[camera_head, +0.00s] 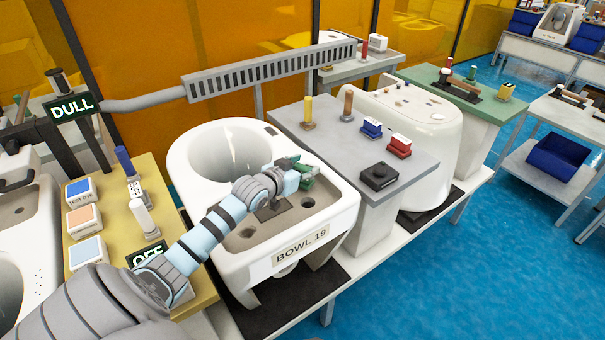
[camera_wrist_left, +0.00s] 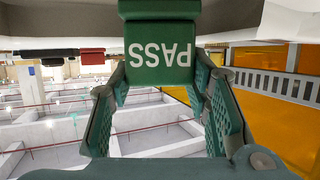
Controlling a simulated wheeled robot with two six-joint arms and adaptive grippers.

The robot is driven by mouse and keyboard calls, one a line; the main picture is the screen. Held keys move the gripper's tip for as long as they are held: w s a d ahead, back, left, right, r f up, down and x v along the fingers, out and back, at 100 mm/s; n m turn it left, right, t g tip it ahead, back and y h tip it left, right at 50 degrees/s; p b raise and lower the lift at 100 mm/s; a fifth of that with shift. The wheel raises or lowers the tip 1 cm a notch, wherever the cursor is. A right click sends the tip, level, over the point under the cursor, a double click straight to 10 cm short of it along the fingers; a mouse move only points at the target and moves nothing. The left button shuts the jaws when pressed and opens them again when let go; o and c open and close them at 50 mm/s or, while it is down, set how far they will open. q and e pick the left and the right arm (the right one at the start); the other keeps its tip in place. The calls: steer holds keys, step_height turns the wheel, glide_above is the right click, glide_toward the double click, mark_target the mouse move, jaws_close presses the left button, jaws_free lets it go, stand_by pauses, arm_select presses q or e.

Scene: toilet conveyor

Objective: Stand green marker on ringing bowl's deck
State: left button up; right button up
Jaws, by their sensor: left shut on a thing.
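The green marker (camera_wrist_left: 158,52), a block with PASS in white letters upside down, is between the fingers of my left gripper (camera_wrist_left: 160,95) in the left wrist view. In the head view my left gripper (camera_head: 302,174) is over the deck (camera_head: 285,228) of the white bowl labelled BOWL 19 (camera_head: 301,247). The gripper is shut on the marker. In the head view the marker is hard to tell from the green fingers, and I cannot tell whether it touches the deck. My right gripper is not in view.
Dark round holes (camera_head: 308,203) and a dark plate (camera_head: 272,210) mark the deck. A grey table (camera_head: 340,150) with stamps and pegs stands right of the bowl, a yellow table (camera_head: 105,215) left. A DULL sign (camera_head: 73,107) stands at the left, and another sign (camera_head: 148,251) is partly hidden by my arm.

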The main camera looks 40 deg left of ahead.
arm_select(q)
steer(key=shift+f, duration=0.55)
steer(key=shift+f, duration=0.1)
steer(key=o, duration=0.9)
steer(key=shift+r, duration=0.2)
steer(key=shift+s+r+p, duration=0.15)
steer(key=shift+s+p, duration=0.2)
steer(key=shift+s, duration=0.05)
steer(key=p+v, duration=0.5)
steer(key=v, duration=0.6)
